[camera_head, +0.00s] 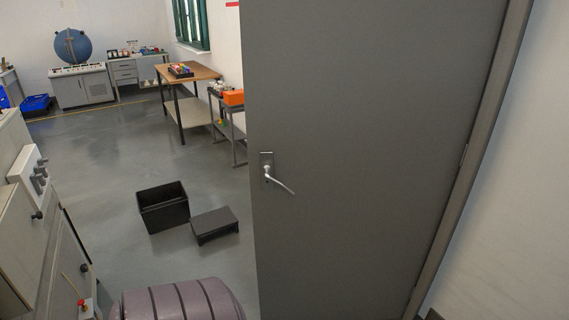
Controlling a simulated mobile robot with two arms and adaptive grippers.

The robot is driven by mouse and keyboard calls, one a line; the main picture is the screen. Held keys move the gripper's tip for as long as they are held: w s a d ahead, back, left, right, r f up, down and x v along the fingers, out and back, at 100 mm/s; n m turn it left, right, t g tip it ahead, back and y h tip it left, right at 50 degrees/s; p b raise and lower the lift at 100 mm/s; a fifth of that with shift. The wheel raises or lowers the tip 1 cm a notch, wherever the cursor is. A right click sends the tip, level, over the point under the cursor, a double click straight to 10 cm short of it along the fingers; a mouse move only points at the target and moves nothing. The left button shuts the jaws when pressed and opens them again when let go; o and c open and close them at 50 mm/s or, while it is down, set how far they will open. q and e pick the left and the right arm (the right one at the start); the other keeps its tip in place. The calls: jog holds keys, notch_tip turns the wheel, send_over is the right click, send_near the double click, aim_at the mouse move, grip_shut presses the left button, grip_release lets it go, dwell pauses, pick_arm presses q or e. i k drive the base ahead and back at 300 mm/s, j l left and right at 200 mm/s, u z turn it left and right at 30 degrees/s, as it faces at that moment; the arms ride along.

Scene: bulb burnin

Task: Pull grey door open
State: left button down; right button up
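The grey door (370,150) fills the middle and right of the view. Its right side meets a grey frame (497,110), with a hinge visible there. Its left edge stands free, with no jamb beside it, and the room's floor shows past that edge. A silver lever handle (280,185) sits near the left edge on a small plate, its lever slanting down to the right. Nothing is touching the handle or the door's visible face. Neither of my grippers is in view.
A black open box (163,221) and low black step (214,225) stand on the floor left of the door. A ribbed mauve object (180,303) is at the bottom. Cabinets (40,240) line the left. A wooden table (200,73) stands farther back.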

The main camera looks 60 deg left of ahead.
aim_at(365, 110)
jog(key=j+z, duration=0.1)
jog(key=j, duration=0.55)
jog(key=j+z, duration=0.15)
jog(key=j, duration=0.55)
jog(key=k+j+z, duration=0.1)
jog(key=j, duration=0.55)
jog(key=k+j+z, duration=0.1)
jog(key=j, duration=0.55)
